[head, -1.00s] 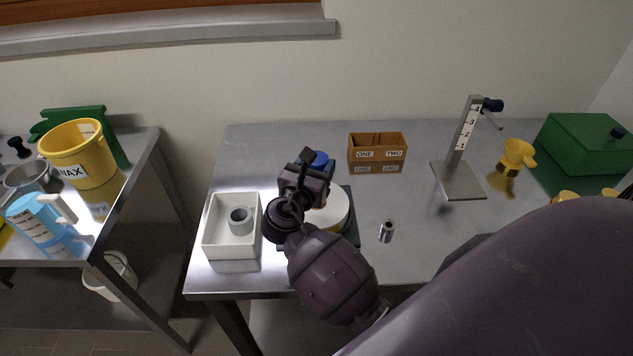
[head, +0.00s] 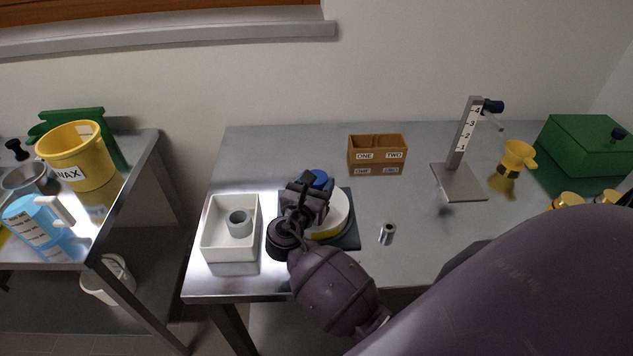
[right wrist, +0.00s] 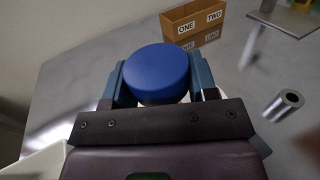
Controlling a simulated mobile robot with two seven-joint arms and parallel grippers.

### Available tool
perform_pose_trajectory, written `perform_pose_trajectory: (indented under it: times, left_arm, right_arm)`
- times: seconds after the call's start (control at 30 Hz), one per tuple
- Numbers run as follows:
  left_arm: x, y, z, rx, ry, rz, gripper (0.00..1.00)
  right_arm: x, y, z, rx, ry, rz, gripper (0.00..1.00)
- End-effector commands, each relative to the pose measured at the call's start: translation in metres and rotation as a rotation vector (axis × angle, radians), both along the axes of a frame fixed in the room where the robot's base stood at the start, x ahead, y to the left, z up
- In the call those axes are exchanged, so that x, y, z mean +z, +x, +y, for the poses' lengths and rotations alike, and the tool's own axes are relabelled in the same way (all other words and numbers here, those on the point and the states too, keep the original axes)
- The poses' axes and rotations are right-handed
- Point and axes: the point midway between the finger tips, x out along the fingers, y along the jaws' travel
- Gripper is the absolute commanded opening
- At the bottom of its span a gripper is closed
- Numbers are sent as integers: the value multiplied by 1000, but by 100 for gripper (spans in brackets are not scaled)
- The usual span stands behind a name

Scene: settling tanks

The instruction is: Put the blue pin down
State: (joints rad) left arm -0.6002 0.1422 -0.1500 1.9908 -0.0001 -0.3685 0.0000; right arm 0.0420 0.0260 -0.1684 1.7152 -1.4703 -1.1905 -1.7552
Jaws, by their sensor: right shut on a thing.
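The blue pin shows as a round blue top (right wrist: 157,73) between the two fingers of my right gripper (right wrist: 159,82) in the right wrist view. The gripper is shut on it. In the head view, the blue top (head: 321,178) shows just beyond my right gripper (head: 314,186), over the dark mat (head: 348,236) area. The gripper hides the pin's lower part, so I cannot tell whether it touches anything below. My left gripper is not in view.
A white and yellow round piece (head: 338,218) is on the mat, partly behind my gripper. A white tray (head: 211,243) holding a grey ring (head: 239,222) stands left. An orange box (head: 377,155) marked ONE and TWO is behind. A metal cylinder (head: 387,234) stands right.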

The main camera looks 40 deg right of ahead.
Motion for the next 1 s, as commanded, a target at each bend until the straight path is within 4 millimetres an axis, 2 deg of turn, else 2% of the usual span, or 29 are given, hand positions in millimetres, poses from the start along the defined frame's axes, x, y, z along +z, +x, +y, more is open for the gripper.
perform_pose_trajectory:
  times: [0.33,0.37,0.5,0.77,0.97,1.0]
  left_arm:
    - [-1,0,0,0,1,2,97]
    - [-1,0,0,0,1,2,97]
    - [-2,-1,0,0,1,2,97]
    - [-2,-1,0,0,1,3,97]
    - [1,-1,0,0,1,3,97]
    - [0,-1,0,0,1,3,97]
  right_arm:
    - [-7,0,0,0,-1,1,30]
    - [-7,0,0,0,0,1,56]
    - [-7,0,0,0,0,1,77]
    - [-6,0,0,0,0,1,78]
    - [8,0,0,0,2,-3,78]
    - [5,-4,6,1,3,2,78]
